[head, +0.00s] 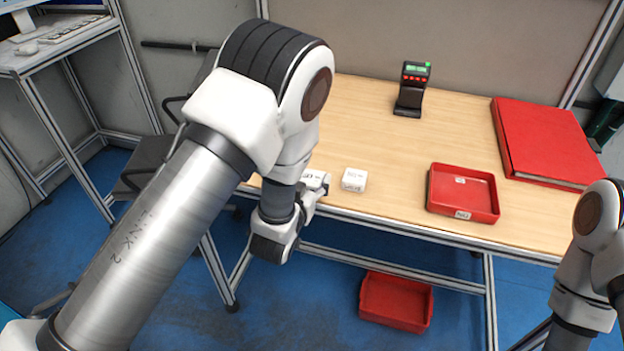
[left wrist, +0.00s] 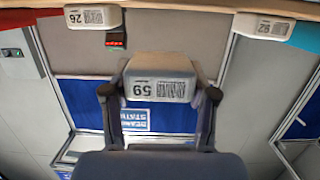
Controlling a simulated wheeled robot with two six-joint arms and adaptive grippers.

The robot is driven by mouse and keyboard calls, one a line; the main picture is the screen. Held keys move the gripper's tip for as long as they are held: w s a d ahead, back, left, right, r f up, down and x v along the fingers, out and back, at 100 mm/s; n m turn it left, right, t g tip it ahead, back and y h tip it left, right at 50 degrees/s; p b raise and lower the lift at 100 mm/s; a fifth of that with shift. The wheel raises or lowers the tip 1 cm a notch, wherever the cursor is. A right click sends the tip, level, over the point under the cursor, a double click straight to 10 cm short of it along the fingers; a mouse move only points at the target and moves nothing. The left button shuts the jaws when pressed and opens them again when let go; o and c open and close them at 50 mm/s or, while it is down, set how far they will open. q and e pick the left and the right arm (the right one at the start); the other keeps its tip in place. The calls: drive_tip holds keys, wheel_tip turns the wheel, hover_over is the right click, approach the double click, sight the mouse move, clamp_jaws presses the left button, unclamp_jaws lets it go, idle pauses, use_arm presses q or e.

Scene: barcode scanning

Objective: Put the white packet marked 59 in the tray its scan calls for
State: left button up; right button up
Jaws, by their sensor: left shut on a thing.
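My left gripper (left wrist: 160,95) is shut on the white packet marked 59 (left wrist: 160,88), with a finger on each side. Its barcode label faces the left wrist camera. In the head view my left gripper (head: 318,192) is at the table's front edge, largely hidden by my arm, with the white packet (head: 315,178) at its tip. A red tray (head: 436,206) with small white labels sits on the table to the right. Another red tray (head: 397,325) is low down under the table front. The scanner (head: 410,98) stands at the back, its small screen lit green.
A second white packet (head: 354,180) lies just right of the held one. The left wrist view shows two other labelled packets, at upper left (left wrist: 93,17) and upper right (left wrist: 264,27). A large red binder (head: 548,140) lies at the right. The table middle is clear.

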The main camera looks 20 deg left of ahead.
sight(311, 170)
use_arm(q)
drive_tip(key=w+a, duration=0.1)
drive_tip(key=w, duration=0.1)
drive_tip(key=w+a, duration=0.1)
drive_tip(key=w, duration=0.2)
drive_tip(key=w+a+b, duration=0.1)
drive_tip(key=w, duration=0.2)
drive_tip(key=shift+f, duration=0.4)
wheel_tip(311, 170, down, 3)
drive_tip(key=shift+d+r+b, duration=0.1)
drive_tip(key=shift+d+b, duration=0.05)
drive_tip(key=shift+b, duration=0.9)
drive_tip(key=shift+f, duration=0.45)
drive_tip(key=o, duration=1.3)
